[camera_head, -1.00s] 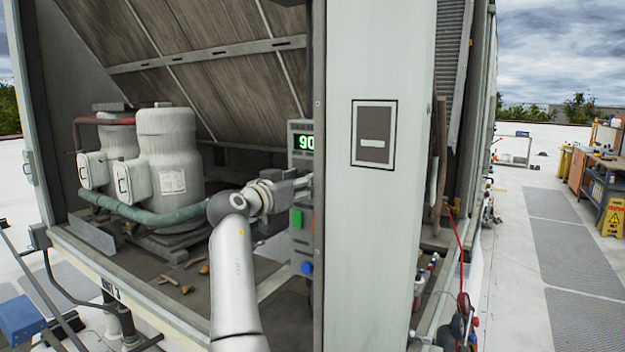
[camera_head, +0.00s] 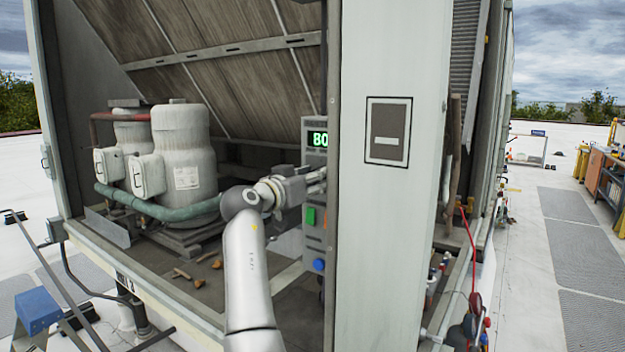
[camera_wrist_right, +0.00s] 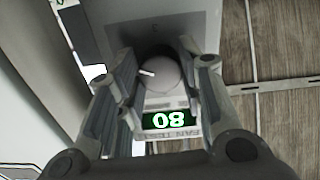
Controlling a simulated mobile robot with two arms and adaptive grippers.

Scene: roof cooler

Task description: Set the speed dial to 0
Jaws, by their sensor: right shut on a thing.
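The fan test panel (camera_head: 312,215) stands just left of the pale cabinet post. Its green display (camera_head: 318,138) reads 80; the same display shows upside down in the right wrist view (camera_wrist_right: 169,119). My right gripper (camera_head: 316,182) reaches the panel from the left. Its fingers in the wrist view lie on both sides of the dial and are shut on it. In the head view the gripper and post hide the dial. My left gripper is out of view.
The wide post (camera_head: 385,240) stands close to the right of the panel. Green (camera_head: 310,216) and blue (camera_head: 318,265) buttons sit below the gripper. White compressors (camera_head: 182,150) and a green pipe stand at left. Small brown scraps (camera_head: 205,257) lie on the cabinet floor.

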